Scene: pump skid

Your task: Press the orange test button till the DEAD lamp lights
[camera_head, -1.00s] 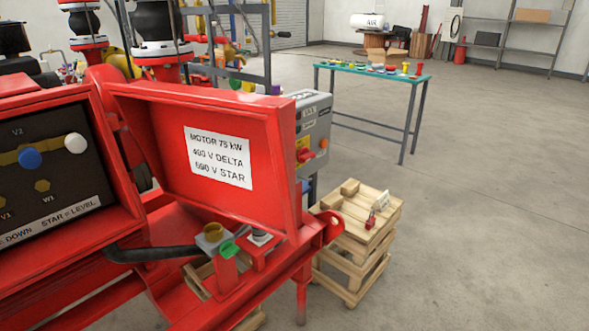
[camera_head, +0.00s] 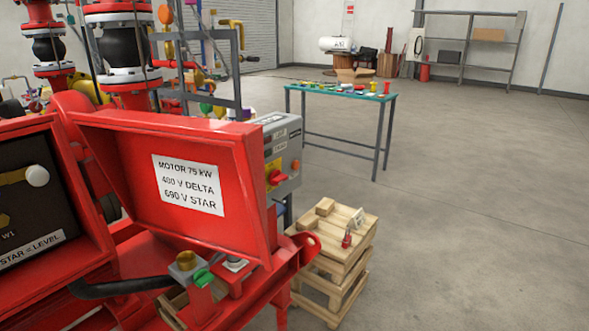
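A grey control box (camera_head: 282,150) stands behind the open red lid. It carries a red rotary handle on a yellow plate (camera_head: 273,174) and a small orange round part (camera_head: 295,165) on its right side. Small labels show on its face, too small to read here. I cannot make out a DEAD lamp or tell whether one is lit. Neither of my grippers shows in the head view.
The red lid (camera_head: 160,185) with a motor label (camera_head: 188,184) stands between me and part of the grey box. A wooden pallet stack (camera_head: 335,262) with a red padlock (camera_head: 347,240) stands right of it. A green-topped table (camera_head: 345,92) is behind. Floor at right is clear.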

